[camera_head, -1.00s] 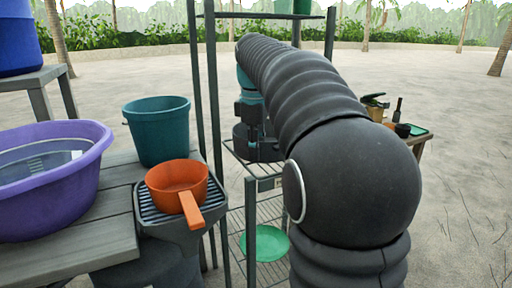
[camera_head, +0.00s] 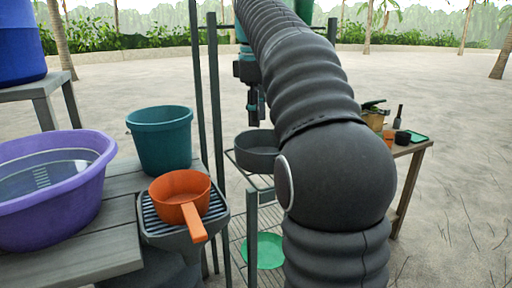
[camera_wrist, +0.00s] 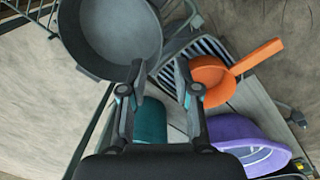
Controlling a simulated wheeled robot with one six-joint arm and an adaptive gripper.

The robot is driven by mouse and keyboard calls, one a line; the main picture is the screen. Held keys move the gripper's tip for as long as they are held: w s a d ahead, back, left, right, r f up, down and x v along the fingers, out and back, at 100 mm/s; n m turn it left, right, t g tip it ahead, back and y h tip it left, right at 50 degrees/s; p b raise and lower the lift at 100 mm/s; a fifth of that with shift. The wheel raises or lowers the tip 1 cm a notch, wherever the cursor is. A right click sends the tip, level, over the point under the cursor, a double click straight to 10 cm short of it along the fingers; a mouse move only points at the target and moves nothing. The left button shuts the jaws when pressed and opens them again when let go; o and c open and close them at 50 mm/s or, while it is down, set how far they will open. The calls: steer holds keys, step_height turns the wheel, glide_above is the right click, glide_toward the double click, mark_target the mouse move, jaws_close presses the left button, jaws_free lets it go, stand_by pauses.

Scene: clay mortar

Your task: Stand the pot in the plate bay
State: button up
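A dark grey round pot (camera_head: 257,158) sits on the upper wire shelf of the rack (camera_head: 252,222), upright with its mouth up. The wrist view shows the pot (camera_wrist: 112,35) from above, empty, beyond the left fingertip. My gripper (camera_head: 257,116) is above the pot, pointing down and apart from it. In the wrist view my gripper's (camera_wrist: 159,75) two fingers are spread with nothing between them. An orange saucepan (camera_head: 179,187) stands on a slatted drainer to the left. I cannot tell which part of the rack is the plate bay.
A green plate (camera_head: 264,251) lies on a lower rack shelf. A teal bucket (camera_head: 160,140) and a purple basin (camera_head: 50,200) stand on the left table. Dark uprights (camera_head: 217,130) rise beside the rack. A wooden table (camera_head: 418,160) with small items stands at right.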

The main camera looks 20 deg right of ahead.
steer(key=s+a+f+m+t, duration=0.2)
steer(key=s+a+f+m, duration=0.2)
steer(key=s+f, duration=0.7)
steer(key=s+a+f+m+t, duration=0.2)
steer(key=s+a+f+m, duration=0.3)
steer(key=s+f, duration=0.7)
steer(key=shift+a+f+t+y, duration=0.3)
steer(key=shift+a+f+t, duration=0.1)
steer(key=shift+a+f, duration=0.45)
